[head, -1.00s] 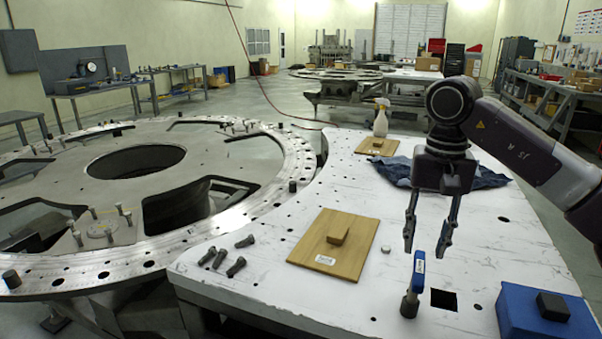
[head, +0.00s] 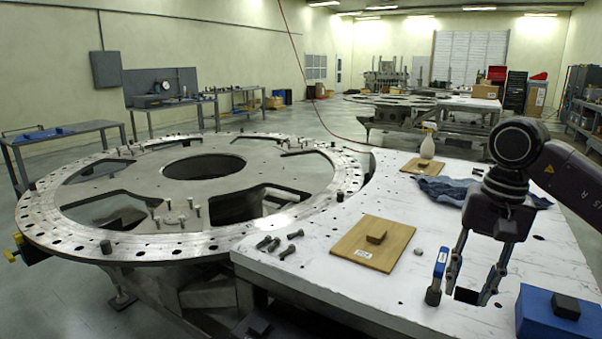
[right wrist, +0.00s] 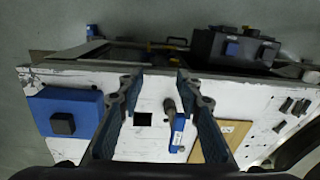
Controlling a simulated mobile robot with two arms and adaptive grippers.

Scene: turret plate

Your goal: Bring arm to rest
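My right gripper (head: 468,294) hangs with its fingers pointing down over the white table (head: 350,290) in the head view. Its two fingers are apart and nothing is between them. The right wrist view also shows the open gripper (right wrist: 157,78) over the table. I cannot tell how high the fingertips are above the table. My left gripper is in neither view.
A blue box (head: 540,316) with a black block (head: 566,306) sits at the right front. A wooden board (head: 347,240) with a block, several bolts (head: 285,252), a blue cloth (head: 447,190) and a spray bottle (head: 427,147) lie around. The large turret ring (head: 90,237) is left.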

